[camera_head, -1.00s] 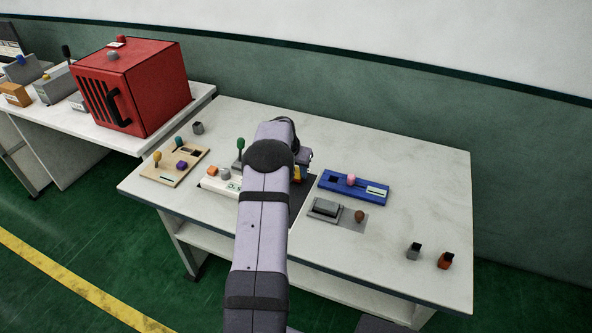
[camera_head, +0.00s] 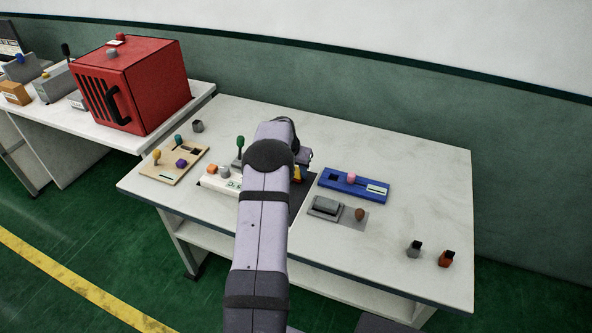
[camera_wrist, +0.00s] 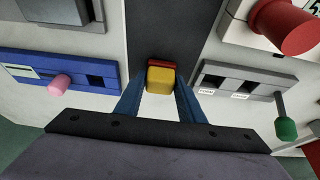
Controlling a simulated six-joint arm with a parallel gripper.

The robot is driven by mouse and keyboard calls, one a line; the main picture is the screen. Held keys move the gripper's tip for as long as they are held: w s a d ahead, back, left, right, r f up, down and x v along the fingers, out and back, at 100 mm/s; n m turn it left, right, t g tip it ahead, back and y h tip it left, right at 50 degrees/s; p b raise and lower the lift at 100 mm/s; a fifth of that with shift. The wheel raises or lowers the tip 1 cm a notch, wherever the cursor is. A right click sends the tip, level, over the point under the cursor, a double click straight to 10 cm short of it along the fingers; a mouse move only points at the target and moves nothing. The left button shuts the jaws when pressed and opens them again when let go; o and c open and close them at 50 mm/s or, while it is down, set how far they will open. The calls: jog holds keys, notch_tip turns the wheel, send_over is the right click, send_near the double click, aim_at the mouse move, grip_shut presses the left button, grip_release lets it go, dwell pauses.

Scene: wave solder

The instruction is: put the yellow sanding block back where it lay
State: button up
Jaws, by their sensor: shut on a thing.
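The yellow sanding block (camera_wrist: 160,79) is between the two blue fingers of my gripper (camera_wrist: 160,98) in the wrist view, and the gripper is shut on it. A red piece (camera_wrist: 159,62) shows just beyond its far edge; I cannot tell whether it is part of the block. Block and fingers are over a dark grey strip (camera_wrist: 165,28) of the bench. Whether the block touches the strip is not clear. In the head view my arm hides most of the gripper, and only a little yellow of the block (camera_head: 297,174) shows.
A blue panel (camera_head: 337,189) with a pink knob (camera_head: 351,177) lies right of my arm, beside a grey plate (camera_head: 347,224) with a brown knob. The bench's right side (camera_head: 420,190) is mostly clear.

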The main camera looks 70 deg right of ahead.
jog(key=shift+f, duration=0.25)
jog(key=o, duration=1)
jog(key=shift+r, duration=0.1)
jog(key=shift+b+v, duration=1.25)
jog(key=shift+v, duration=2.35)
jog(key=shift+w+a, duration=0.1)
